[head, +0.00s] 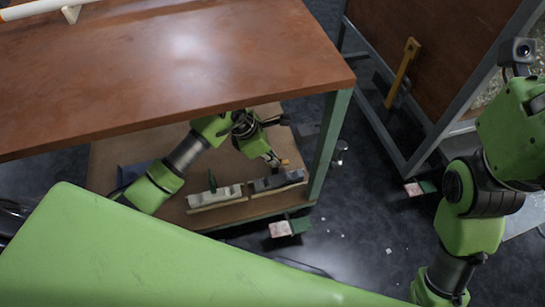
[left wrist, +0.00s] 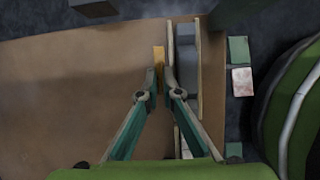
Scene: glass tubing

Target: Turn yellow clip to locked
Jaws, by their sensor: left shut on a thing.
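A small yellow clip (head: 285,162) stands at the dark grey block (head: 278,181) on the low shelf under the table. It also shows in the left wrist view as a narrow yellow bar (left wrist: 158,56) beside the grey block (left wrist: 186,65). My left gripper (head: 274,161) reaches in under the tabletop. In the left wrist view its fingertips (left wrist: 161,76) are close together at the near end of the yellow bar, shut on it. The fingers partly hide the clip's lower part. My right arm stands at the right of the head view, and its fingers do not show.
The tabletop (head: 170,70) overhangs the shelf (head: 115,160), and a green table leg (head: 329,145) stands to the right. A larger yellow lever (head: 403,72) is on a leaning panel.

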